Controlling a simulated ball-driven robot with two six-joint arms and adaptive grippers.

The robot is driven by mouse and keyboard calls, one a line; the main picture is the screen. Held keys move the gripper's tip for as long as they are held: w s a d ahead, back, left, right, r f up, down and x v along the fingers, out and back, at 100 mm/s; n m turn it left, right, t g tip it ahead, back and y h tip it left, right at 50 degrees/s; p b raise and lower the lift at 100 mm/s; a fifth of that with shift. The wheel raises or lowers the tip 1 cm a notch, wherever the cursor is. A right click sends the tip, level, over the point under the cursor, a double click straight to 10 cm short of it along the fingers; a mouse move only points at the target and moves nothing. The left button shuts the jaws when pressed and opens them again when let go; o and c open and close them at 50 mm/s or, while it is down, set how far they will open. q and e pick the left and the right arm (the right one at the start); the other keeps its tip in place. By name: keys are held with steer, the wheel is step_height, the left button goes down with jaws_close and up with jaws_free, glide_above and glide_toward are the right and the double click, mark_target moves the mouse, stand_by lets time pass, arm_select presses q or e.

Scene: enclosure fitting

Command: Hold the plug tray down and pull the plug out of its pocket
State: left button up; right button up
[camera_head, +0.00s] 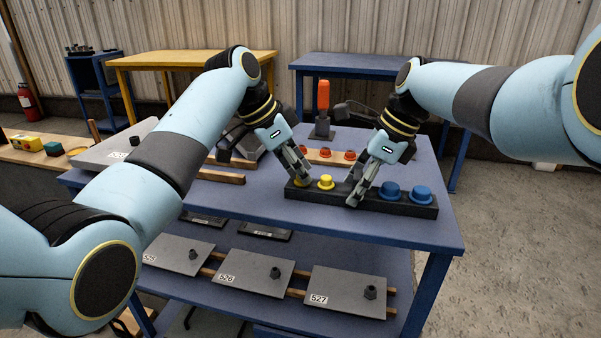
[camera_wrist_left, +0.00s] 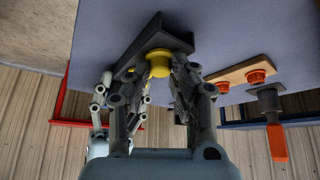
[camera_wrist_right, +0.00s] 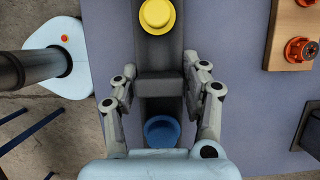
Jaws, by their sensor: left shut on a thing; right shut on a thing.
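The plug tray (camera_head: 408,207) is a long black block lying on the blue table, holding yellow and blue plugs. My left gripper (camera_head: 305,178) is at its left end, shut on the leftmost yellow plug (camera_head: 301,182), which the fingers partly hide. In the left wrist view a yellow plug (camera_wrist_left: 158,59) shows between the fingers. I cannot tell whether the held plug is seated. My right gripper (camera_head: 354,200) is shut across the tray, its fingers on both sides between a yellow plug (camera_wrist_right: 158,14) and a blue plug (camera_wrist_right: 162,130). Another blue plug (camera_head: 421,195) sits at the right end.
Behind the tray is a wooden strip (camera_head: 317,155) with red pieces and an orange-handled tool (camera_head: 323,100) standing upright. Grey panels (camera_head: 345,290) lie on the lower shelf. The table's right part, beyond the tray, is clear.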

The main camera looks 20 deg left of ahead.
arm_select(q)
step_height(320, 180, up, 10)
steer(key=shift+w+f, duration=0.1)
steer(key=shift+f, duration=0.15)
jaws_close()
arm_select(e)
steer(key=shift+f, duration=0.1)
steer(key=o, duration=1.2)
steer(key=shift+o, duration=0.3)
